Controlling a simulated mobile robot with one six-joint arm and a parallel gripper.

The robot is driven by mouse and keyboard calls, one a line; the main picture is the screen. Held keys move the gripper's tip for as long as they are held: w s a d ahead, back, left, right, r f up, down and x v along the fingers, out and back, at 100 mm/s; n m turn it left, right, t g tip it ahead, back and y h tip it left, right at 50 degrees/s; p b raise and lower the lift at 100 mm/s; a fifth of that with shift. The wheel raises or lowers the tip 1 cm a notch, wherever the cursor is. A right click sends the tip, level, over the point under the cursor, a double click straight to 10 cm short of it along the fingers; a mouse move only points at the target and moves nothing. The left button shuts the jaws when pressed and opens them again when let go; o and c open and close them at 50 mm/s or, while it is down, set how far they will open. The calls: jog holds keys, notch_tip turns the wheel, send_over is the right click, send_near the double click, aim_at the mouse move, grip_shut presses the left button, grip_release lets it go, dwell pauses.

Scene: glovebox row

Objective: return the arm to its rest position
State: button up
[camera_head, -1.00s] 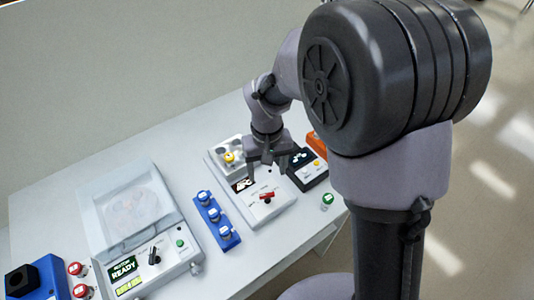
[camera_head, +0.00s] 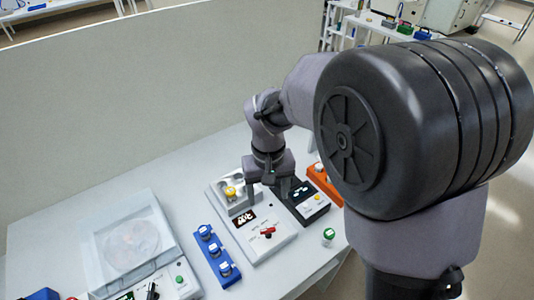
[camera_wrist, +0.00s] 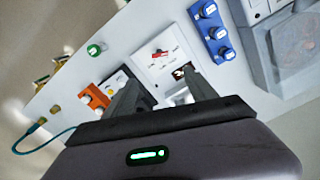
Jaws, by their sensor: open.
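My arm reaches over the white bench (camera_head: 160,170) in the head view. My gripper (camera_head: 268,194) hangs above the white device with a red switch (camera_head: 268,236) and a dark display. In the wrist view my gripper (camera_wrist: 165,90) has its two fingers spread apart with nothing held between them. The white device (camera_wrist: 150,62) shows beyond the fingers. My large dark arm joint covers the right part of the head view.
A blue rack (camera_head: 213,250) with several blue-and-white capped vials stands left of the white device. A clear-lidded machine (camera_head: 130,245) is farther left. A black box (camera_head: 310,205), an orange block (camera_head: 325,184) and a green-capped vial (camera_head: 328,236) are to the right. A grey partition (camera_head: 120,100) stands behind.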

jog(key=s+d+m+t+y+b, duration=0.1)
jog(key=s+d+m+t+b, duration=0.2)
jog(key=s+b, duration=0.4)
jog(key=s+d+m+t+y+b, duration=0.1)
jog(key=s+d+m+b, duration=0.3)
jog(key=s, duration=0.6)
jog(key=d+t+b, duration=0.1)
jog(key=d+b, duration=0.1)
jog(key=b, duration=0.1)
jog(key=shift+t+b, duration=0.35)
jog(key=shift+t, duration=0.05)
